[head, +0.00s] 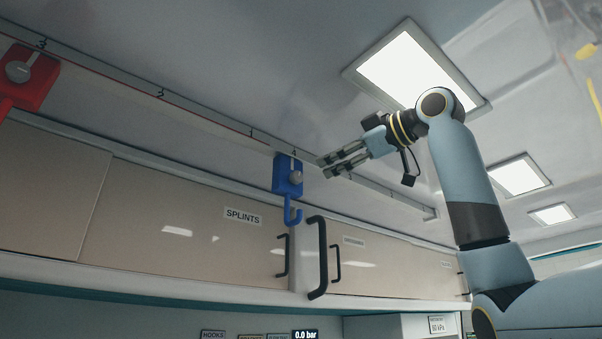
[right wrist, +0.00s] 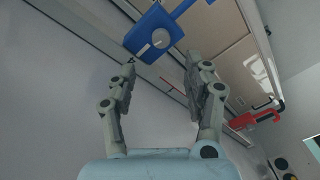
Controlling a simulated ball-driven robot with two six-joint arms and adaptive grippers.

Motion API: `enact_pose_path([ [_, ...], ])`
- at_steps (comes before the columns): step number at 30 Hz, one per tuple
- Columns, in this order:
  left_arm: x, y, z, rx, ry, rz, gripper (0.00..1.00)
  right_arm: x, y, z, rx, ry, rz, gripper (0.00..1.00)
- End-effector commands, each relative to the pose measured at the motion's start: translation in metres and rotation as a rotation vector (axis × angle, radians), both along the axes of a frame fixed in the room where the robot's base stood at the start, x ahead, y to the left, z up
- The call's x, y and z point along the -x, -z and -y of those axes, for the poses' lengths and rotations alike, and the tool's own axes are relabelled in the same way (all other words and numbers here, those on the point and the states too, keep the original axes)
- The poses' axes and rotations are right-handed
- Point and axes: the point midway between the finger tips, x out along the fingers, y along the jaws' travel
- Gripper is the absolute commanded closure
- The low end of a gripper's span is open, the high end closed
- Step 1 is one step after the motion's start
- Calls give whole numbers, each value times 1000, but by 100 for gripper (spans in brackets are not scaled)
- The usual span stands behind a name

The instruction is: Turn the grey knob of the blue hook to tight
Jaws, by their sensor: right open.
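The blue hook (head: 288,177) hangs from the ceiling rail near the mark 4, with its hook end pointing down. Its round grey knob (head: 296,178) sits on the front of the blue block, with a light pointer strip above it. My right gripper (head: 325,167) is open and empty, just to the right of the knob and apart from it. In the right wrist view the blue hook (right wrist: 145,43) and grey knob (right wrist: 160,39) lie beyond the open fingertips (right wrist: 160,60), roughly between them. My left gripper is not in view.
A red hook (head: 30,82) with its own grey knob sits on the same rail (head: 130,82) at the far left. Below the rail are cabinet doors (head: 190,215) with black handles (head: 317,258). Ceiling lamps (head: 415,68) are above my right arm.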

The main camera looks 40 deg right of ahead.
Motion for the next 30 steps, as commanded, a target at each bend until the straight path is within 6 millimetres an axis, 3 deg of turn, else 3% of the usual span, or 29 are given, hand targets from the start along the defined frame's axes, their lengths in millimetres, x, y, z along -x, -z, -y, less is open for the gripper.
enact_pose_path([
  [6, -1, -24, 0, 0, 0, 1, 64, -44, -3, -11, -3, -4, -5, 49],
  [13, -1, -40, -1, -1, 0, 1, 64, -79, -2, -18, -3, -3, -4, 49],
  [25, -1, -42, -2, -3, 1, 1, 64, -90, 1, -19, -1, 0, -2, 49],
  [30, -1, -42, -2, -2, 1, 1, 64, -90, 1, -19, -1, 0, -2, 69],
])
